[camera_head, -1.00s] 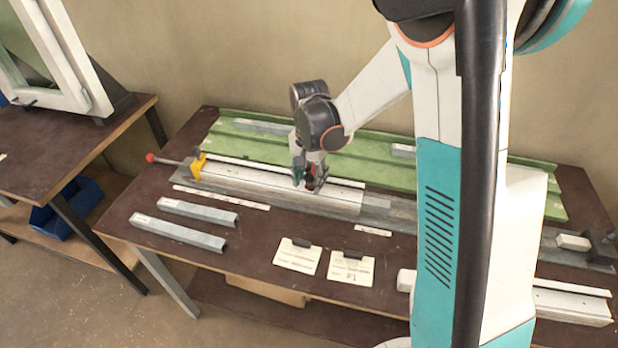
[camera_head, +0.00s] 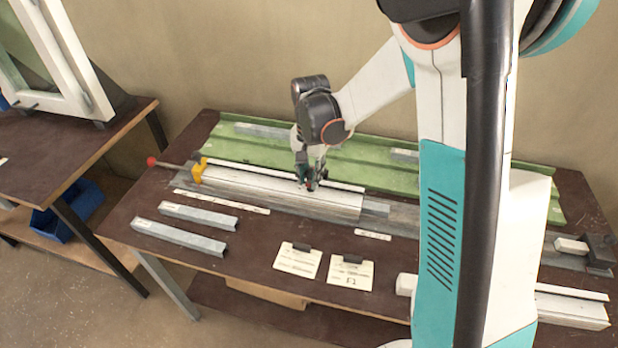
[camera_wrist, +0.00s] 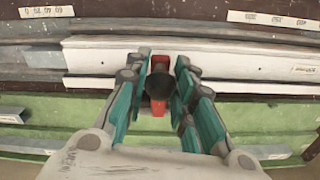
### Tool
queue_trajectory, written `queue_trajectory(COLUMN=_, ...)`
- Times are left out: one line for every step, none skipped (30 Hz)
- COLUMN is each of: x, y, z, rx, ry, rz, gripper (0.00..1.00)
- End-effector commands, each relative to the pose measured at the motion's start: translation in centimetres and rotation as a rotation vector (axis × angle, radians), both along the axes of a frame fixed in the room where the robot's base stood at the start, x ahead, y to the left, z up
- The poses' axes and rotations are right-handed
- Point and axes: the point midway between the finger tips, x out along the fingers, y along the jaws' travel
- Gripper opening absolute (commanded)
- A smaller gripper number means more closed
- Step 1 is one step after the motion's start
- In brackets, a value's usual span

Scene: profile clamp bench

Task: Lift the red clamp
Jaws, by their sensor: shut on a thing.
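The red clamp (camera_wrist: 159,109) shows in the wrist view between the two teal fingers of my gripper (camera_wrist: 160,75), with a dark rounded part facing the camera. My gripper is shut on it. In the head view my gripper (camera_head: 307,184) is over the white profile (camera_head: 255,187) on the bench, and only a small bit of red shows at its fingertips. The white profile also runs behind the clamp in the wrist view (camera_wrist: 95,63). I cannot tell whether the clamp still touches the profile.
A yellow clamp (camera_head: 199,172) with a red-ended bar grips the profile's left end. Grey tubes (camera_head: 180,237) and two paper cards (camera_head: 298,260) lie at the front. A green channel (camera_head: 262,146) lies behind. A stop block (camera_head: 600,252) is at the right.

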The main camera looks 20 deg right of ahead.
Motion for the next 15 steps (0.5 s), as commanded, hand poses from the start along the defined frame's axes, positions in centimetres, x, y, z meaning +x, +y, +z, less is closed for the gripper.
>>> queue_trajectory(x=0.4, y=-0.2, z=0.7, rx=-0.001, ry=-0.005, rz=-0.001, gripper=0.0)
queue_trajectory(x=0.6, y=-0.3, z=1.0, rx=-0.001, ry=-0.005, rz=-0.001, gripper=0.0)
queue_trajectory(x=0.8, y=-0.4, z=1.2, rx=0.0, ry=-0.006, rz=-0.001, gripper=0.0)
queue_trajectory(x=0.9, y=-0.5, z=1.5, rx=0.0, ry=-0.006, rz=-0.001, gripper=0.0)
queue_trajectory(x=1.1, y=-0.6, z=1.7, rx=0.0, ry=-0.006, rz=-0.001, gripper=0.0)
queue_trajectory(x=1.3, y=-0.8, z=2.0, rx=0.0, ry=-0.006, rz=-0.001, gripper=0.0)
queue_trajectory(x=1.5, y=-0.9, z=2.2, rx=0.0, ry=-0.007, rz=-0.001, gripper=0.0)
queue_trajectory(x=1.7, y=-1.0, z=2.4, rx=0.0, ry=-0.007, rz=-0.001, gripper=0.0)
queue_trajectory(x=1.9, y=-1.2, z=2.6, rx=0.0, ry=-0.007, rz=-0.001, gripper=0.0)
queue_trajectory(x=2.1, y=-1.3, z=2.8, rx=0.0, ry=-0.007, rz=-0.001, gripper=0.0)
queue_trajectory(x=2.3, y=-1.4, z=2.9, rx=0.0, ry=-0.007, rz=-0.001, gripper=0.0)
queue_trajectory(x=2.6, y=-1.6, z=3.1, rx=0.001, ry=-0.008, rz=-0.001, gripper=0.0)
queue_trajectory(x=2.8, y=-1.7, z=3.3, rx=0.001, ry=-0.008, rz=-0.001, gripper=0.0)
queue_trajectory(x=3.0, y=-1.9, z=3.4, rx=0.001, ry=-0.008, rz=-0.001, gripper=0.0)
queue_trajectory(x=3.3, y=-2.0, z=3.6, rx=0.001, ry=-0.008, rz=-0.001, gripper=0.0)
